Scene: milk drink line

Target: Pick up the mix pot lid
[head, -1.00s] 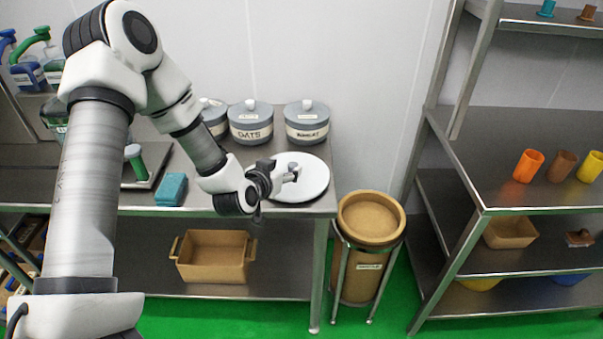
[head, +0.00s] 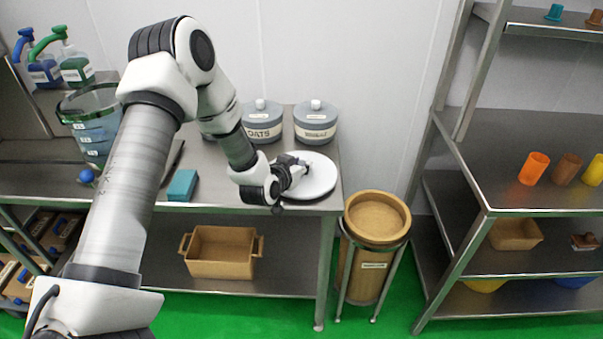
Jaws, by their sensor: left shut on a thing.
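The mix pot lid (head: 318,177) is a white round disc near the right end of the steel table. My left gripper (head: 297,170) is at its middle, shut on the lid's knob, which the fingers mostly hide. I cannot tell whether the lid rests on the table or is slightly raised. My right gripper is not in view.
A jar marked OATS (head: 262,124) and another grey jar (head: 316,124) stand behind the lid. A teal block (head: 182,185) and a clear graduated bucket (head: 92,130) are further left. A brown bin (head: 376,215) stands right of the table, before a steel shelf (head: 520,185).

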